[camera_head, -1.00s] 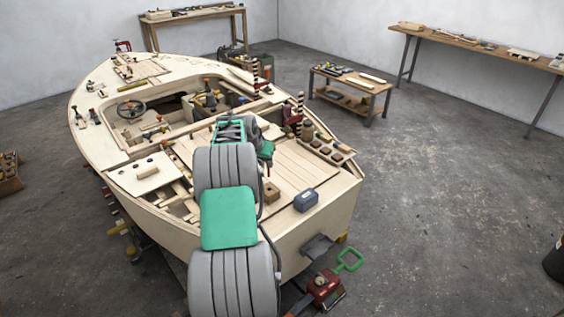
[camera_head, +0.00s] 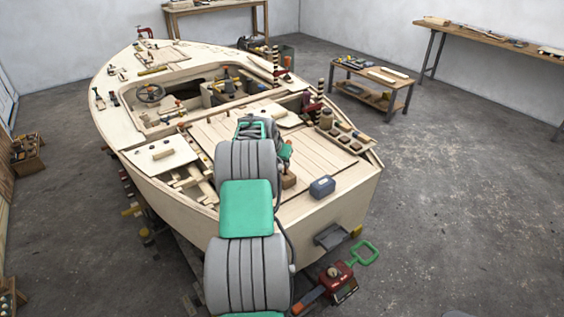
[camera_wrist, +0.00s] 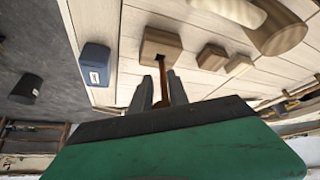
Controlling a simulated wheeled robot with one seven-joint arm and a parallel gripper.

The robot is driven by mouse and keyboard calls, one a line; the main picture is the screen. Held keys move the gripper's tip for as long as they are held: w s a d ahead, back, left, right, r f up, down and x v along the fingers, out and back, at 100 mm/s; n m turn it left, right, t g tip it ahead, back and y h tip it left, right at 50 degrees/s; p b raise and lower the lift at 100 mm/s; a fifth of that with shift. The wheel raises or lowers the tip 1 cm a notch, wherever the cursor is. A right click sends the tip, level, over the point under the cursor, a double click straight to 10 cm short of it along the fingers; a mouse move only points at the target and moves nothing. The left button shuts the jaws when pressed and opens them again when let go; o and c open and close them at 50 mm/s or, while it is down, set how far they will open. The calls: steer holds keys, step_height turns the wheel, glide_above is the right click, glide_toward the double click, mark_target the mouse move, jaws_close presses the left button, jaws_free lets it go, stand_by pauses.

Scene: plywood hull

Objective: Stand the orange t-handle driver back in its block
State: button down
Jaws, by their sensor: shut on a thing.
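The orange t-handle driver (camera_wrist: 163,79) shows in the wrist view as a thin orange-brown strip between the fingers of my gripper (camera_wrist: 158,92). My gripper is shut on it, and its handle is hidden. The strip runs from the fingers to a dark opening in a wooden block (camera_wrist: 160,46). I cannot tell how far the tip is inside the opening. In the head view the block (camera_head: 289,180) sits on the boat's plank deck, just below my gripper (camera_head: 286,152), which is small and partly hidden by my arm.
A blue box (camera_head: 322,187) stands on the deck beside the block; it also shows in the wrist view (camera_wrist: 95,64). Smaller wooden blocks (camera_wrist: 212,57) and a thick round wooden piece (camera_wrist: 279,28) are on the other side. Bare planks (camera_head: 230,128) lie beyond.

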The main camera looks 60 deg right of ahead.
mark_target(283, 179)
steer(key=shift+s+a+f, duration=0.25)
steer(key=shift+a+f, duration=0.1)
steer(key=shift+f, duration=0.4)
steer(key=shift+a, duration=0.25)
steer(key=shift+r, duration=0.2)
steer(key=shift+a+r+b, duration=0.2)
steer(key=shift+a+b, duration=0.1)
steer(key=shift+b, duration=0.15)
steer(key=shift+f+b, duration=1.8)
steer(key=shift+f, duration=0.5)
stand_by(0.4)
steer(key=c, duration=1.2)
jaws_free()
steer(key=shift+r, duration=0.15)
steer(key=b+v, duration=0.1)
steer(key=v, duration=0.6)
steer(key=shift+a+r, duration=0.15)
steer(key=shift+r, duration=0.15)
